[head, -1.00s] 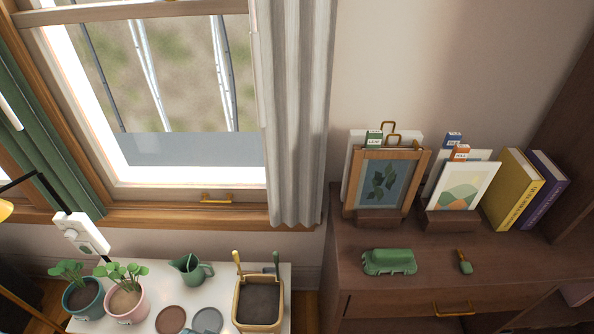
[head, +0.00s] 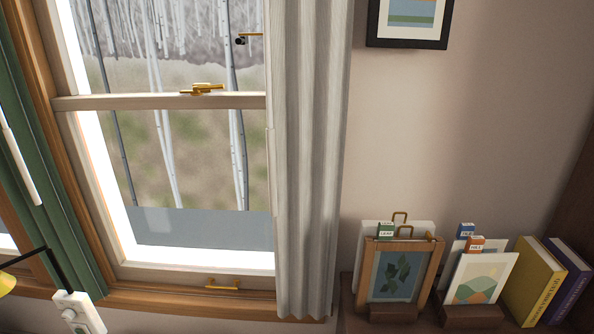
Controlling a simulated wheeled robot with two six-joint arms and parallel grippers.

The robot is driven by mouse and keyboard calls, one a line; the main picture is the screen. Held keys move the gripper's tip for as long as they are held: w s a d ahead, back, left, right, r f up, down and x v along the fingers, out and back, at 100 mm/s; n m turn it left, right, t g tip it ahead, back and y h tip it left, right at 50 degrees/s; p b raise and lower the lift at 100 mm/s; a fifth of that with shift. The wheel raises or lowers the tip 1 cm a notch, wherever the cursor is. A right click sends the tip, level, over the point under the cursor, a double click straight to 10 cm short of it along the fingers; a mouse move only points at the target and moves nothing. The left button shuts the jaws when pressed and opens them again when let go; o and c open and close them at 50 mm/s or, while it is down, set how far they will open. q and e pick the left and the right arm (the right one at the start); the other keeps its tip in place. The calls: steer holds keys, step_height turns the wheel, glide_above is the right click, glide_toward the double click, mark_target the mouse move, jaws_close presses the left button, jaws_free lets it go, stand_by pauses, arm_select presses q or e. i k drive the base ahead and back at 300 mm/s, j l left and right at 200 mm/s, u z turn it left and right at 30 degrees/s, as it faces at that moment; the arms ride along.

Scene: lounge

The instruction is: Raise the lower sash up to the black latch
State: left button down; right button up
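The lower sash (head: 190,264) of the window is down, its bottom rail close to the wooden sill (head: 190,301). A brass pull handle (head: 223,285) sits on that bottom rail. The meeting rail (head: 150,101) crosses the window higher up and carries a brass sash lock (head: 202,88). A small black latch (head: 241,40) with a brass arm shows near the right side of the upper pane, well above the meeting rail. Neither of my grippers is in view.
A light pleated curtain (head: 305,160) hangs along the window's right side and a green curtain (head: 45,190) on its left. A white switch box (head: 78,312) is at lower left. Framed prints (head: 397,277) and books (head: 530,280) stand at lower right.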

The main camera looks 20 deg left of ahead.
mark_target(64, 109)
steer(key=u, duration=1.25)
